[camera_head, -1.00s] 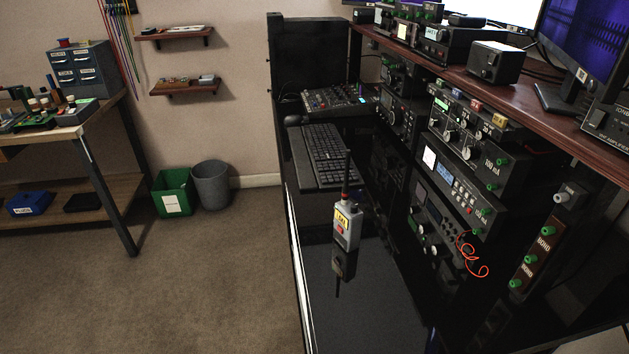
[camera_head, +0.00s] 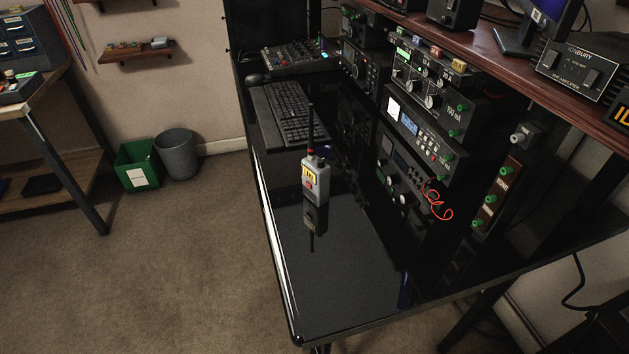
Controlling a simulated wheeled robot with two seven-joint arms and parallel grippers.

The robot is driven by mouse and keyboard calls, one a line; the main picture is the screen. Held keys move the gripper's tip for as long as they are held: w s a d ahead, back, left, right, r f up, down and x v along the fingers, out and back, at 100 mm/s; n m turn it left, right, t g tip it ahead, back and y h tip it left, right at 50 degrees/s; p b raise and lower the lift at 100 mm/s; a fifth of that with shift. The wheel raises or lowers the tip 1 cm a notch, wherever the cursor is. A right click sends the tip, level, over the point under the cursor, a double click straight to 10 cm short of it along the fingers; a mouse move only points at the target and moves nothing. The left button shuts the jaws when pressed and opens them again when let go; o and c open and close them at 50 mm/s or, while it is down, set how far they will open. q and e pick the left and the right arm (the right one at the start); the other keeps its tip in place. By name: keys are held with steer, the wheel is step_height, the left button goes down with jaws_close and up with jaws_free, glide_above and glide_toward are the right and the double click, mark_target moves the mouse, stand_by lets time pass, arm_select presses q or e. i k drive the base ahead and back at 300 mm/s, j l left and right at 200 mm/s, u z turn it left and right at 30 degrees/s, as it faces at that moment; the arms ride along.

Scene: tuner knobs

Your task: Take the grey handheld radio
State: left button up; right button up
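The grey handheld radio (camera_head: 316,184) stands upright on the glossy black desk (camera_head: 345,268). Neither of my grippers shows in the head view.
A black keyboard (camera_head: 289,113) lies behind the radio, with a mixer (camera_head: 289,57) beyond. Stacked radio units (camera_head: 425,128) with knobs stand to the right, and a red coiled cord (camera_head: 436,201) hangs there. The desk front is clear. Green (camera_head: 140,165) and grey (camera_head: 177,154) bins stand left.

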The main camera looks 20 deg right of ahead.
mark_target(320, 178)
steer(key=i+j+z, duration=0.15)
steer(key=i+z, duration=0.25)
steer(key=i+j+z, duration=0.15)
steer(key=z, duration=0.25)
steer(key=i+j+z, duration=0.2)
steer(key=j+z, duration=0.2)
steer(key=i+j+z, duration=0.15)
steer(key=j+z, duration=0.25)
steer(key=i+j+z, duration=0.1)
steer(key=j+z, duration=1.45)
steer(key=k+j, duration=0.05)
steer(key=j, duration=0.05)
